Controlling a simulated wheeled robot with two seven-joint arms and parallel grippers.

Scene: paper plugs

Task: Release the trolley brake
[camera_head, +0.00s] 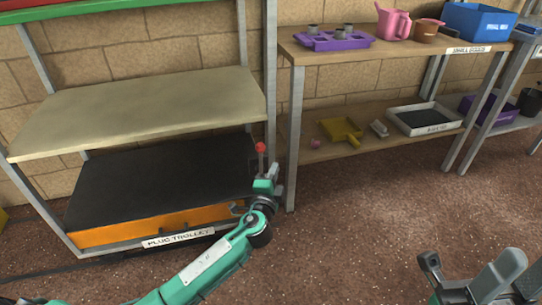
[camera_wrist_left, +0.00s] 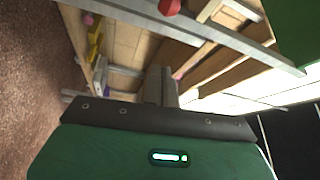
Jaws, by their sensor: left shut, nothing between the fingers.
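The plug trolley (camera_head: 150,185) has a black top and an orange front, and sits low in the rack at the left. A lever with a red knob (camera_head: 260,148) stands at its right end, by the rack post. The red knob also shows at the top edge of the left wrist view (camera_wrist_left: 169,6). My left gripper (camera_head: 276,170) is shut and empty, close beside the lever on its right and slightly below the knob. Its closed fingers show in the left wrist view (camera_wrist_left: 160,86), apart from the knob. My right gripper (camera_head: 465,275) is partly in view at the lower right; its jaw opening is unclear.
A beige shelf (camera_head: 140,110) lies above the trolley. A wooden shelf unit (camera_head: 400,48) at the right holds a purple tray (camera_head: 334,41), a pink jug (camera_head: 393,24) and a blue bin (camera_head: 478,22). The brown floor (camera_head: 350,225) in front is clear.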

